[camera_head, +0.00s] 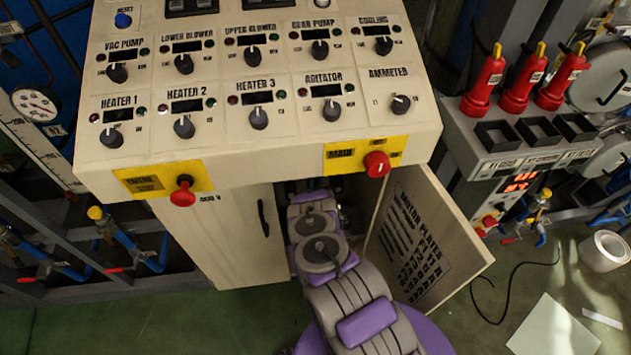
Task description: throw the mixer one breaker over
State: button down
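My arm (345,290), grey and purple, reaches from the bottom of the view into the open lower compartment (352,190) of the beige control cabinet (230,240). My gripper is hidden inside, under the overhanging panel, so I cannot see its fingers or what they touch. The mixer one breaker cannot be made out; the inside of the compartment is dark and mostly covered by my arm and the panel. The right cabinet door (425,240) stands open, with a "motor plates" chart on its inner face. The left door (235,235) is shut.
The sloped panel (250,90) carries several black knobs, a red knob (183,192) and a red main switch (376,164). A grey unit (515,145) with red-handled tools stands right. Paper (553,328), a tape roll (604,251) and a black cable (500,290) lie on the green floor.

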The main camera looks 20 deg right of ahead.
dwell(0.3)
jog(key=c, duration=0.9)
grip_release()
